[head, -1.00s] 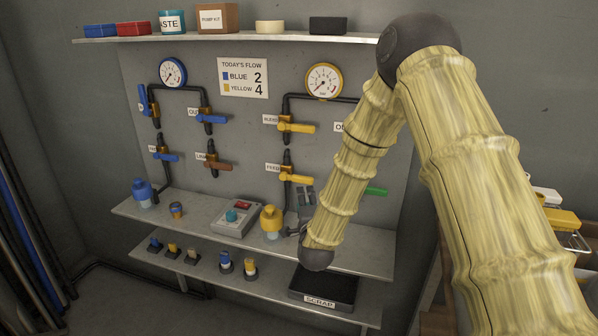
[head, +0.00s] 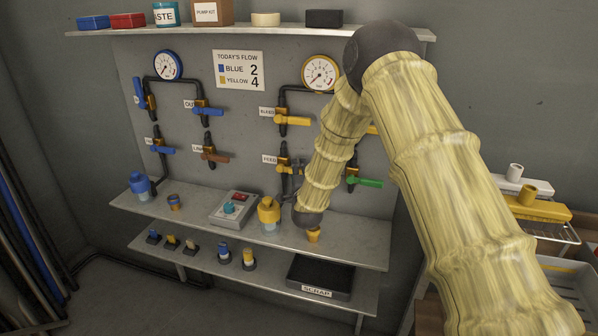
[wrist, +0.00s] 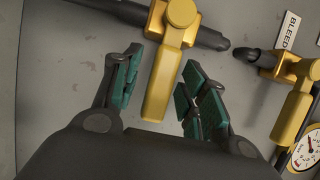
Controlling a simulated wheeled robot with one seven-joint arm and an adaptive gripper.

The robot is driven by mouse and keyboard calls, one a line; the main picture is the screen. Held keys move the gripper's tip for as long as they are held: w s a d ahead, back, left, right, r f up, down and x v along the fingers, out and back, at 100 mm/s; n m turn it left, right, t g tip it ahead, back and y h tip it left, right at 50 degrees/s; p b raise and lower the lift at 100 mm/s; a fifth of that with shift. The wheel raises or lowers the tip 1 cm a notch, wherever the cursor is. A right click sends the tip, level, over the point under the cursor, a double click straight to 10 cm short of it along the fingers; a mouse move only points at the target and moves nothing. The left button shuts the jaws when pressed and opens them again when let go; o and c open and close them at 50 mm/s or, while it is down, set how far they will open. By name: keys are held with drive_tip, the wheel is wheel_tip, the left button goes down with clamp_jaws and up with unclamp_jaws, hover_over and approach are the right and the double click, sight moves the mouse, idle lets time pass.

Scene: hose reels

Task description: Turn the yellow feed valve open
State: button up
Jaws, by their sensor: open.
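The yellow feed valve (head: 283,161) sits on the back panel beside the FEED label, on the pipe below the bleed valve. My gripper (head: 292,178) is in front of it and hides most of its lever. In the wrist view the yellow lever (wrist: 165,85) lies between the two green-padded fingers of my open gripper (wrist: 162,90), crosswise to its dark pipe. A gap shows on each side of the lever; neither finger appears to touch it.
The yellow bleed valve (head: 292,120) is above, also at the right in the wrist view (wrist: 295,110). A green-handled valve (head: 366,182) is just right of my arm. A yellow-capped bottle (head: 268,211) and a control box (head: 233,207) stand on the shelf below.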

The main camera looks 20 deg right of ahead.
clamp_jaws()
